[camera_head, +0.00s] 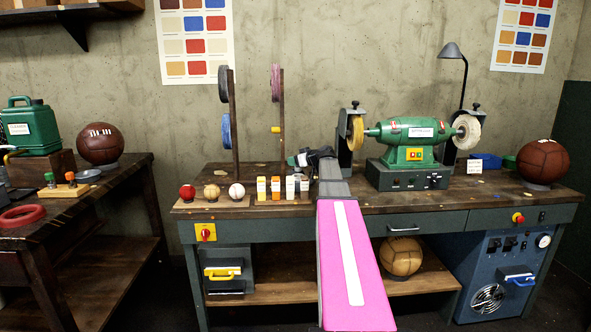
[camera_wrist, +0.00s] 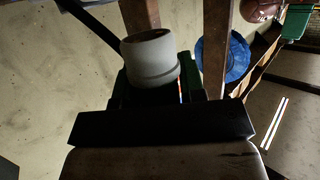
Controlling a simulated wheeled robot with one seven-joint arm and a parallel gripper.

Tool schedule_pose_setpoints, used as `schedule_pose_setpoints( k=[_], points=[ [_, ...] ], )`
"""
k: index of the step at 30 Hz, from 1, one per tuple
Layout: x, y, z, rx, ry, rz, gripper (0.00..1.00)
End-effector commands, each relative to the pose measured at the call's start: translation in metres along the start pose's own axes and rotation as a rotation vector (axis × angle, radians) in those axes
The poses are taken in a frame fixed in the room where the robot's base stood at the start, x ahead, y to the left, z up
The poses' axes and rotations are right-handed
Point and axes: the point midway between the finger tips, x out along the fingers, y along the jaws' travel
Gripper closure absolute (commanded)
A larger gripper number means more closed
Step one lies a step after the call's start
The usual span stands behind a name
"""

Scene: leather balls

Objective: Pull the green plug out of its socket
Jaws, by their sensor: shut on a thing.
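A small green piece (camera_head: 49,179), which looks like the green plug, stands upright on a light wooden block (camera_head: 66,192) on the left bench. A second small piece (camera_head: 71,179) stands beside it. Any socket there is too small to make out. My gripper (camera_head: 299,158) is far to the right, above the back of the middle bench, apart from the green piece. In the wrist view my gripper (camera_wrist: 155,85) is shut on a grey cylinder (camera_wrist: 150,65) with a reddish-brown top. The fingers are dark and partly hidden behind the cylinder.
A green canister (camera_head: 30,127) and a brown ball (camera_head: 100,144) stand at the back of the left bench. A red ring (camera_head: 23,215) lies at its front. Upright posts with a blue wheel (camera_head: 227,131) stand left of my gripper; a green grinder (camera_head: 411,140) stands right.

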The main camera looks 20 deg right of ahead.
Motion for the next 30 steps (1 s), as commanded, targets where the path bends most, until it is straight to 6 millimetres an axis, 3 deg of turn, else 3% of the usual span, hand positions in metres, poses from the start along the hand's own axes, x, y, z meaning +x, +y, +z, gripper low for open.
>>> schedule_pose_setpoints(
  k=[6,12,30],
  points=[
    [-0.011,0.000,-0.037,-0.003,0.001,0.000,0.84],
    [-0.017,0.000,-0.054,-0.002,-0.001,0.000,0.84],
    [-0.013,0.000,-0.042,0.000,-0.001,-0.001,0.84]
  ],
)
